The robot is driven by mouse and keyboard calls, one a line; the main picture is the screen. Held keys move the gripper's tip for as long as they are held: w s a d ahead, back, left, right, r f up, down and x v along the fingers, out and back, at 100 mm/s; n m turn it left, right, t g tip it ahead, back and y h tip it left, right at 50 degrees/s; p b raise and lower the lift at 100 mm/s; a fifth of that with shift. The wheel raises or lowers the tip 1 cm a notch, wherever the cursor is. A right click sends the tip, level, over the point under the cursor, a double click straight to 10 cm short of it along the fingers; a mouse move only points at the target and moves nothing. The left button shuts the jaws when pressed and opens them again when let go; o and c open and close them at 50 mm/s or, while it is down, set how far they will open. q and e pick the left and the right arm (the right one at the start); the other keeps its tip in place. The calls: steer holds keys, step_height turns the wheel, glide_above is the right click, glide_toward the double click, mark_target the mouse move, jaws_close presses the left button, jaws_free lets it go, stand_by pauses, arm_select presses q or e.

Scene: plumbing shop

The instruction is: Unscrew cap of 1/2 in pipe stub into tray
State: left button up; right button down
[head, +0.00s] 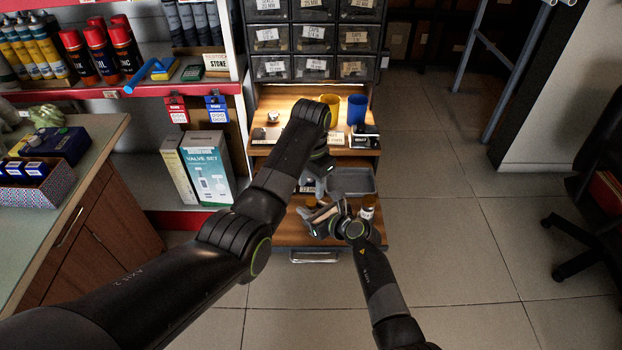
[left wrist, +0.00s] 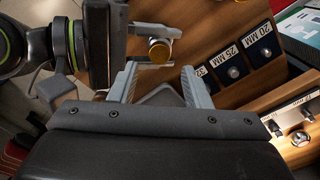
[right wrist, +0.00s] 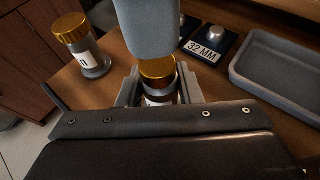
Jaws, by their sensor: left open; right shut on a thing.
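My right gripper (right wrist: 160,92) is shut on a pipe stub (right wrist: 160,88) with a brass cap (right wrist: 157,67) on its top. Its white label is mostly hidden by the fingers, so its size is unreadable. The brass cap also shows in the left wrist view (left wrist: 159,51). My left gripper (left wrist: 158,88) is open and empty; the cap lies beyond its fingertips, apart from them. In the head view the left gripper (head: 318,170) is above and close to the right gripper (head: 325,215). The grey tray (right wrist: 285,75) lies on the board to the right of the held stub.
A second capped stub (right wrist: 82,50) stands upright at the left; its label is not clearly readable. Dark plates with silver knobs, one marked 32 MM (right wrist: 207,50), lie behind. Yellow and blue cups (head: 357,109) stand on the upper shelf. Drawers rise behind; open floor lies at the right.

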mark_target(311, 201)
arm_select(q)
steer(key=shift+f, duration=2.7)
steer(key=shift+c, duration=0.3)
jaws_close()
steer(key=shift+o, duration=0.8)
jaws_free()
steer(key=shift+r, duration=2.3)
arm_select(e)
steer(key=c, duration=0.9)
jaws_free()
steer(key=shift+c, duration=0.2)
